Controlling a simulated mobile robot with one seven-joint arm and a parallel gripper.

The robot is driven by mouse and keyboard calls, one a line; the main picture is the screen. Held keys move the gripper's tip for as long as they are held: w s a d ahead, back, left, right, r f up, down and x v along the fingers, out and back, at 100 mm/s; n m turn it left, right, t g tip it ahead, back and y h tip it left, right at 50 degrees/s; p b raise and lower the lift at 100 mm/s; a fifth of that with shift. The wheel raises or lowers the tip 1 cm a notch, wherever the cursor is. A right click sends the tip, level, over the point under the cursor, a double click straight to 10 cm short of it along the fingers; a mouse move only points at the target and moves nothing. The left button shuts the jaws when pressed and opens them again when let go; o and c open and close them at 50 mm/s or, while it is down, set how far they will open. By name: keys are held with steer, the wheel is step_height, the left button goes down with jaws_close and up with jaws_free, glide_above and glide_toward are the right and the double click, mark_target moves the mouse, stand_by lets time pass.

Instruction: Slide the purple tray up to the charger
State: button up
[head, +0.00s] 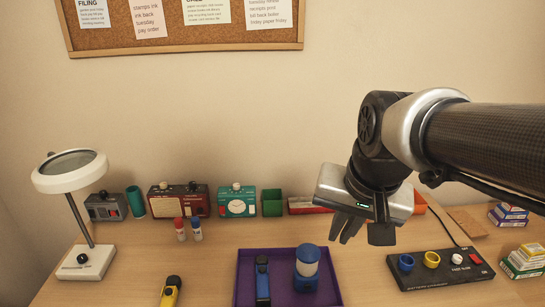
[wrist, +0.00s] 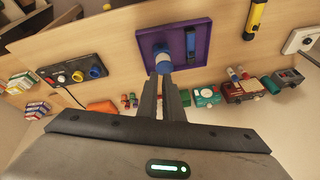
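The purple tray (head: 285,252) lies on the desk at the bottom middle of the head view, its front edge cut off. It holds a blue flashlight (head: 262,280) and a blue-and-white lantern (head: 307,268). The tray also shows at the top of the wrist view (wrist: 204,50). The charger (head: 440,268), a black strip with blue, yellow and white rings and a red part, lies to the tray's right, apart from it. My gripper (head: 346,238) hangs above the desk, behind and right of the tray. Its fingers look together and empty; in the wrist view the fingertips (wrist: 164,73) overlap the lantern.
Small boxes (head: 525,258) stand right of the charger.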

steer(key=w+f+m, duration=0.2)
steer(key=w, duration=0.1)
steer(key=w+d+f+m+g, duration=0.1)
steer(key=w+f+m, duration=0.1)
steer(key=w+f, duration=0.1)
steer(key=w+d+f+m+g+b, duration=0.1)
steer(key=w+f+m, duration=0.1)
steer(key=w+f, duration=0.1)
steer(key=shift+w+d, duration=0.2)
steer(key=shift+w, duration=0.5)
jaws_close()
steer(key=m+g+b, duration=0.1)
steer(key=m+g, duration=0.1)
steer(key=m, duration=0.5)
glide_above(328, 278)
step_height(328, 278, down, 16)
step_height(328, 278, down, 10)
steer(key=shift+a+r+b, duration=0.1)
steer(key=shift+a+b, duration=0.05)
steer(key=shift+b, duration=0.6)
steer(key=d, duration=1.7)
steer(key=shift+w+d, duration=0.35)
steer(key=shift+w, duration=0.05)
